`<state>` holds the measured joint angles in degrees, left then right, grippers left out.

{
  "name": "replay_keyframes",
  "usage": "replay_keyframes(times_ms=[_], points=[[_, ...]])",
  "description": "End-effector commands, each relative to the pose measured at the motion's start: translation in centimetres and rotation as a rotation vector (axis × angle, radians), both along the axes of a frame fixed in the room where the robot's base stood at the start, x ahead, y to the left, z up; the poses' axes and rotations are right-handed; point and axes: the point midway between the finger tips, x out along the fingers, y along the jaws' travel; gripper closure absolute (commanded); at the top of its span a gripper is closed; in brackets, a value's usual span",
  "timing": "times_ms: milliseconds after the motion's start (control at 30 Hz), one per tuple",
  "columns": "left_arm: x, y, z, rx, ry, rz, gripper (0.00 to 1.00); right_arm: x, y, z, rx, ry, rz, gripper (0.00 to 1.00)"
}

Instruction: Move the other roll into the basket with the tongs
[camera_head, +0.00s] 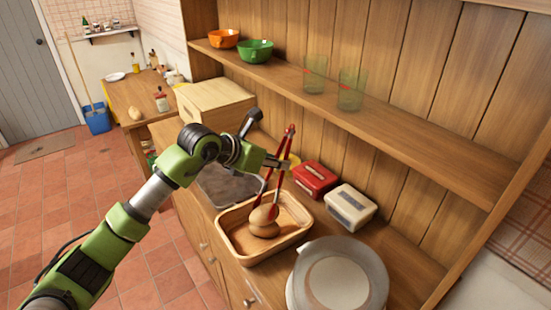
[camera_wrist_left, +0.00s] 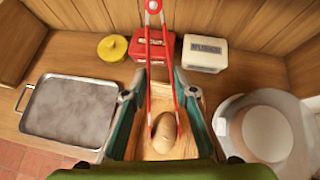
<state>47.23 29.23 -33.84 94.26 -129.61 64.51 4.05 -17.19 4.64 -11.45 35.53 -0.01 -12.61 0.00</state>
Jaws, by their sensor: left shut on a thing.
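My left gripper (camera_head: 279,163) is shut on the red tongs (camera_head: 288,140), holding them steeply tilted, tips down, over the wooden basket (camera_head: 294,212). A tan roll (camera_head: 264,212) is between the tong tips, inside the basket's outline. A second roll (camera_head: 264,230) shows just below it in the basket; whether the two touch is unclear. In the left wrist view the tongs (camera_wrist_left: 149,60) run down between my gripper fingers to a roll (camera_wrist_left: 163,130), which mostly hides what lies beneath. My right gripper is out of view.
A red box (camera_head: 314,178) and a white box (camera_head: 350,206) stand behind the basket. A large lidded pot (camera_head: 338,283) is close on the right. A grey metal tray (camera_wrist_left: 68,110) lies left of the basket. A shelf (camera_head: 400,125) with glasses overhangs behind.

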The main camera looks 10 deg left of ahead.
Motion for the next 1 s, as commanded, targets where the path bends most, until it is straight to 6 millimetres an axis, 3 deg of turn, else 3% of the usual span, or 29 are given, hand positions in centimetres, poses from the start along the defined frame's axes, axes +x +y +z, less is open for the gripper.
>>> replay_keyframes(times_ms=[300,333,867,1000], points=[[0.0,0.0,0.0,-0.001,-0.002,0.000,1.00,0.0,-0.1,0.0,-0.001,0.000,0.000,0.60],[0.0,0.0,0.0,-0.001,-0.002,0.000,0.74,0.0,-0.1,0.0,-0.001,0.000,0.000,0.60],[0.0,0.0,0.0,-0.001,-0.001,0.000,0.74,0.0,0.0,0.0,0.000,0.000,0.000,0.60],[0.0,0.0,1.2,-0.001,-0.003,0.000,0.74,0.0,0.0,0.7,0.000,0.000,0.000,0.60]])
